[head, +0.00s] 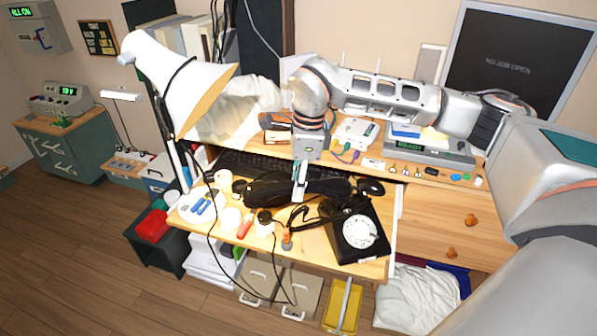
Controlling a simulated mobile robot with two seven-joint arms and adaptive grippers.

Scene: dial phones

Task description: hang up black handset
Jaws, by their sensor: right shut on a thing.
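The black dial phone (345,242) sits at the front right of the wooden desk, its white dial (360,231) facing up. No handset lies across the dial. The long black handset (335,188) is level, behind and left of the phone body. My right gripper (300,188) comes down from above and is shut on the handset near its middle. A dark cord trails between handset and phone. I cannot tell how far the handset is above the desk. My left gripper is not in view.
A white desk lamp (170,75) rises at the left. A dark keyboard (240,162) lies behind the handset. A red-handled tool (244,228) and several small items crowd the desk's front left. A grey device (430,152) stands at the back right. Bare wood (440,205) lies right of the phone.

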